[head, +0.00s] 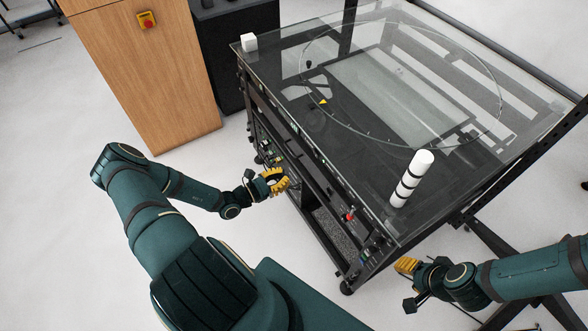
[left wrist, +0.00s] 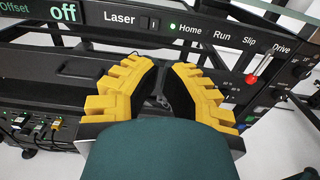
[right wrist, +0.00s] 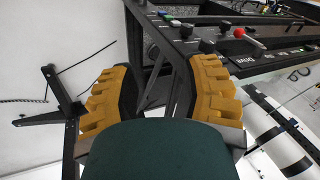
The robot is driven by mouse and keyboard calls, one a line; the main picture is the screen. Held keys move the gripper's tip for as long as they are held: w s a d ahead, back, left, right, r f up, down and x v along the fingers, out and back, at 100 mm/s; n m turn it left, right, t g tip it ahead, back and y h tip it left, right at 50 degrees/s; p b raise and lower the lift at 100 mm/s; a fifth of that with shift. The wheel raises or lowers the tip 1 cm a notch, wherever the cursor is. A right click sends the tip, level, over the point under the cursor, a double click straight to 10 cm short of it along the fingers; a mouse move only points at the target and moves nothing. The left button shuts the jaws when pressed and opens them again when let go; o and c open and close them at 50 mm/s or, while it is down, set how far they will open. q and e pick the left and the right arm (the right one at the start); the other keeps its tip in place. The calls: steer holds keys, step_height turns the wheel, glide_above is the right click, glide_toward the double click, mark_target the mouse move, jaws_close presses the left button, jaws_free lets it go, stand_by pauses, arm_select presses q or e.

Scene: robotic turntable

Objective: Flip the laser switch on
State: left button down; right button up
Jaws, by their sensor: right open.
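The laser switch (left wrist: 150,22) is a small dark toggle right of the white "Laser" label on the black front panel (left wrist: 210,30) in the left wrist view. Its lever position is too small to tell. A green light sits to its right. My left gripper (head: 277,178) is beside the table's front panel in the head view. In the left wrist view its yellow fingers (left wrist: 163,63) are partly open, tips apart with nothing held, just below the switch. My right gripper (head: 408,265) is open and empty near the panel's right end; its fingers (right wrist: 160,68) are wide apart.
The glass-topped turntable table (head: 300,100) carries a white cube (head: 249,42) and a black-banded white cylinder (head: 411,178). A red-knobbed lever (left wrist: 252,80) sits right on the panel. A display (left wrist: 62,12) reads "off". A wooden cabinet (head: 150,80) stands behind left.

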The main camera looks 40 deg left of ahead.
arm_select(q)
steer(key=shift+s+a, duration=0.2)
steer(key=shift+s, duration=0.3)
steer(key=a+b, duration=0.2)
steer(key=b, duration=0.4)
steer(key=shift+a, duration=0.15)
arm_select(e)
step_height(320, 180, down, 6)
steer(key=s, duration=0.2)
steer(key=shift+a+f+g, duration=0.25)
steer(key=shift+g, duration=0.05)
